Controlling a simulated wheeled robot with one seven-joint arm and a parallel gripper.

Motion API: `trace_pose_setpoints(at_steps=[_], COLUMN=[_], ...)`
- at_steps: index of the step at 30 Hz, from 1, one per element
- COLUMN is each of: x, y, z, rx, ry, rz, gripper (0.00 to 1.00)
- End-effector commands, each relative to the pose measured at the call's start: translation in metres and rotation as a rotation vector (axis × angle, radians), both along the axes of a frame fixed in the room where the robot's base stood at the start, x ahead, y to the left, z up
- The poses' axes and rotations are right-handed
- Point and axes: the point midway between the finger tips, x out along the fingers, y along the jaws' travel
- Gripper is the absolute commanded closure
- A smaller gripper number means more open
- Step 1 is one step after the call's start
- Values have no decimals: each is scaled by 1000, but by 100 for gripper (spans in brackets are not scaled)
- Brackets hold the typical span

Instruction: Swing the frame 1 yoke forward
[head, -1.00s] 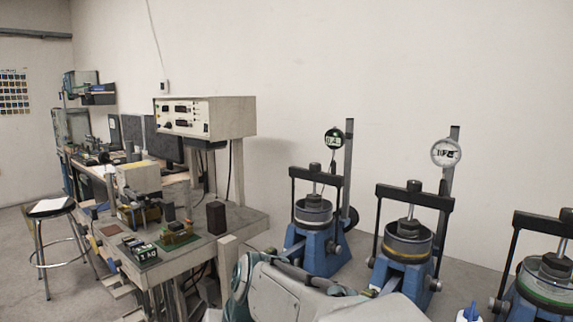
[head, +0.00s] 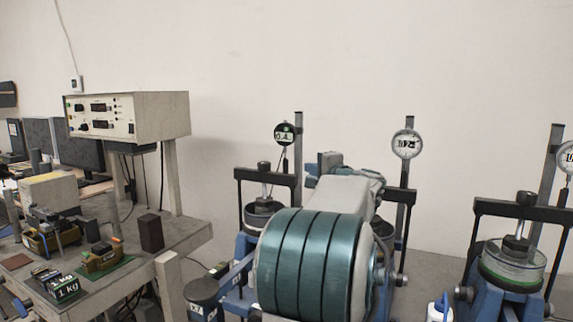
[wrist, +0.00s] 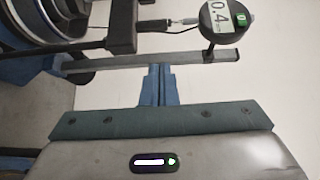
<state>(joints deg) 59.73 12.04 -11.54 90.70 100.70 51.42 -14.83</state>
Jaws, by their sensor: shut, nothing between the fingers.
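Three blue lever frames stand in a row in the head view; I can read no number for frame 1. The left frame has a black yoke (head: 265,176) upright over its round cell (head: 262,214), with a digital dial gauge (head: 285,133) on a post behind. My arm hides most of the middle frame. The right frame's yoke (head: 520,207) is also upright. In the wrist view my gripper (wrist: 160,68) is shut and empty, its blue fingers pointing at the grey post (wrist: 190,62). The black yoke (wrist: 121,25) and digital gauge (wrist: 218,20) show beyond the fingertips.
A white bottle (head: 439,308) is low between the middle and right frames. A plain wall is behind.

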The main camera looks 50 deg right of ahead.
Motion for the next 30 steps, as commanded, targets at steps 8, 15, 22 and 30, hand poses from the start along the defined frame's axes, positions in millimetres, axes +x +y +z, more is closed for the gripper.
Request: trace_pose_setpoints(at_steps=[8,15,22,30], x=[10,57,77,71], y=[-24,-44,-39,-16], z=[5,6,5,4], rx=[3,2,2,1], ry=[-21,-20,-22,-21], rz=[-32,-31,-30,-29], gripper=[100,100,100,100])
